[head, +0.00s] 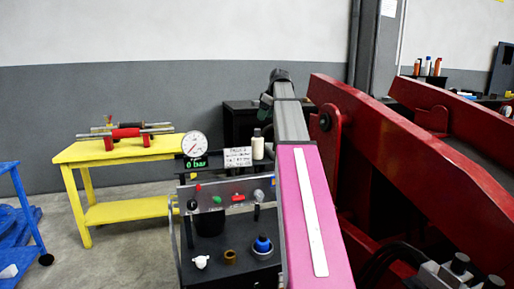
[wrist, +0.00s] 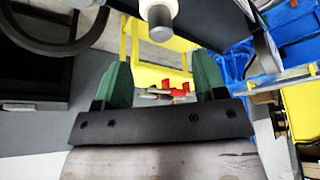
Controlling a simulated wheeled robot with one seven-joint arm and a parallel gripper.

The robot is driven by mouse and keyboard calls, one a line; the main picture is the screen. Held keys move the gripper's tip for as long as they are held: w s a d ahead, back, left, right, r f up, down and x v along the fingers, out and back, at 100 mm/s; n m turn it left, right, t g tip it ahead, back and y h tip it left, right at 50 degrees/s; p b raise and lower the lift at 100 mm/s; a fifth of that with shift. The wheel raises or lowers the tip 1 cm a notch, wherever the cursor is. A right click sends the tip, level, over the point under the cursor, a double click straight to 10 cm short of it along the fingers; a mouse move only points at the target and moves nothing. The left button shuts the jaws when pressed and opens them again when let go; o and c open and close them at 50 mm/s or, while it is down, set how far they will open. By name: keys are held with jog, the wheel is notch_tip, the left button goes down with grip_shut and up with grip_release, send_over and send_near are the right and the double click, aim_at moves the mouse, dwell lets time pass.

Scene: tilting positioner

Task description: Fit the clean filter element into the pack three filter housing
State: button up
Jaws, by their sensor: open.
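My gripper (wrist: 162,78) shows in the wrist view as two green fingers spread apart, with nothing held between them. In the head view my gripper (head: 266,102) is small and partly hidden at the far end of my arm, above the pack. The pack (head: 222,273) has a gauge reading 0 bar, a control panel, a black cylinder (head: 209,222) and a blue-topped fitting (head: 262,244). Which part is the pack three filter housing I cannot tell. A white cylinder (head: 258,149) with a dark top stands behind the panel. I cannot tell whether it is the clean filter element.
A yellow table (head: 95,152) at the left bears red and metal parts. A blue cart (head: 20,200) stands at the left edge. The large red positioner frame (head: 400,150) fills the right. Open floor lies between the yellow table and the pack.

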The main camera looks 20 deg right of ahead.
aim_at(258, 131)
jog(key=x, duration=0.9)
jog(key=shift+w+a, duration=0.15)
jog(key=shift+w, duration=0.05)
grip_shut()
